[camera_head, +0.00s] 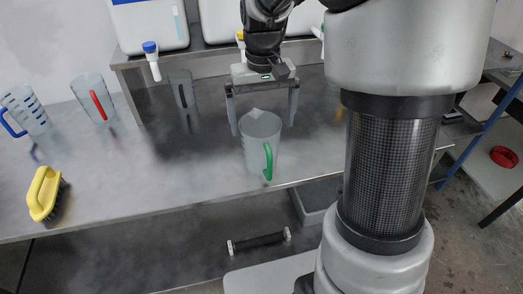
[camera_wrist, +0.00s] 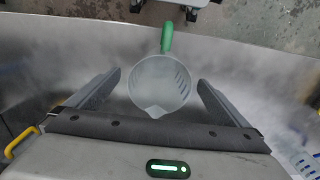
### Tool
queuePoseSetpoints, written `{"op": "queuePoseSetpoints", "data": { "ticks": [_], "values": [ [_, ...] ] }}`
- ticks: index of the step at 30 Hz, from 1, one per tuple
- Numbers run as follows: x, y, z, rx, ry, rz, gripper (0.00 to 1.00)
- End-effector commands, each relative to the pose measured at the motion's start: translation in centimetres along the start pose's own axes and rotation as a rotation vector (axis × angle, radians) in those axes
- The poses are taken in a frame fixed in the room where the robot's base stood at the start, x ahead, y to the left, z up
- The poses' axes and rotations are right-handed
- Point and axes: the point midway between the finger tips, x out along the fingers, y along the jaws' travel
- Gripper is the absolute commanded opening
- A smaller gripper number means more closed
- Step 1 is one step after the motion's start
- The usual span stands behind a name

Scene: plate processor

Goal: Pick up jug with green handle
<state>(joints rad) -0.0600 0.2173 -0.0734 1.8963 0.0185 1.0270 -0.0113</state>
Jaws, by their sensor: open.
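The jug with the green handle (camera_head: 260,142) stands upright on the steel table near its front edge, in the middle of the head view. Its green handle (camera_head: 268,161) faces the front edge. My gripper (camera_head: 263,130) is open and points down above the jug, one finger to each side. In the wrist view the clear jug (camera_wrist: 160,88) lies between the two open fingers (camera_wrist: 160,92), with a gap on both sides. Its green handle (camera_wrist: 167,38) points away from the gripper body, and its spout faces the gripper.
A jug with a red handle (camera_head: 92,97), a jug with a dark handle (camera_head: 182,90) and a jug with a blue handle (camera_head: 26,109) stand to the left. A yellow brush (camera_head: 44,193) lies at the left front. A raised shelf (camera_head: 215,58) with white containers (camera_head: 150,25) stands behind.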

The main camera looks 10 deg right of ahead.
Motion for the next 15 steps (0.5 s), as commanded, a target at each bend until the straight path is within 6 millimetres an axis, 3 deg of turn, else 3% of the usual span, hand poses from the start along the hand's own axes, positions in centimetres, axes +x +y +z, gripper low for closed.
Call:
{"op": "queuePoseSetpoints", "data": {
  "ticks": [7,15],
  "values": [
    [3.9,-0.2,0.2,0.000,-0.005,0.000,1.00],
    [4.5,-0.2,0.1,0.000,-0.001,0.000,1.00]
  ]
}}
